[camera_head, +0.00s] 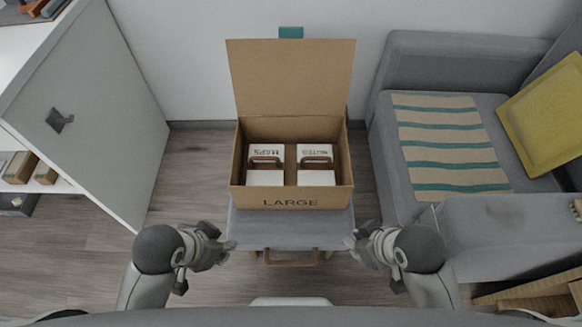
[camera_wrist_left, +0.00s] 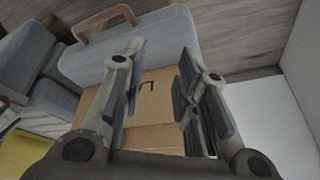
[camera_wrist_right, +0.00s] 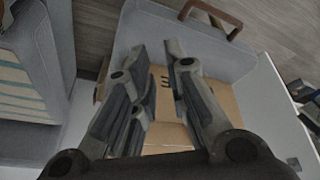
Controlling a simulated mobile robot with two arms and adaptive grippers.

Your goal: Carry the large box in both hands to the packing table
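The large box (camera_head: 290,202) is an open cardboard box marked "LARGE" with its lid flap raised at the back. It stands upright on a grey padded seat (camera_head: 285,236) with a brown handle at its front. Inside are two white cartons (camera_head: 265,165) with brown handles. My left gripper (camera_head: 222,246) is open and empty, in front and left of the box. My right gripper (camera_head: 358,244) is open and empty, in front and right of it. Both look apart from the box. The box front also shows between the fingers in the left wrist view (camera_wrist_left: 155,105) and right wrist view (camera_wrist_right: 168,105). I cannot identify the packing table.
A grey sofa (camera_head: 430,62) with a striped cloth (camera_head: 445,140) and yellow cushion (camera_head: 545,110) stands close on the right. A white shelf unit (camera_head: 105,110) stands on the left. Wooden floor (camera_head: 195,170) is clear between shelf and box.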

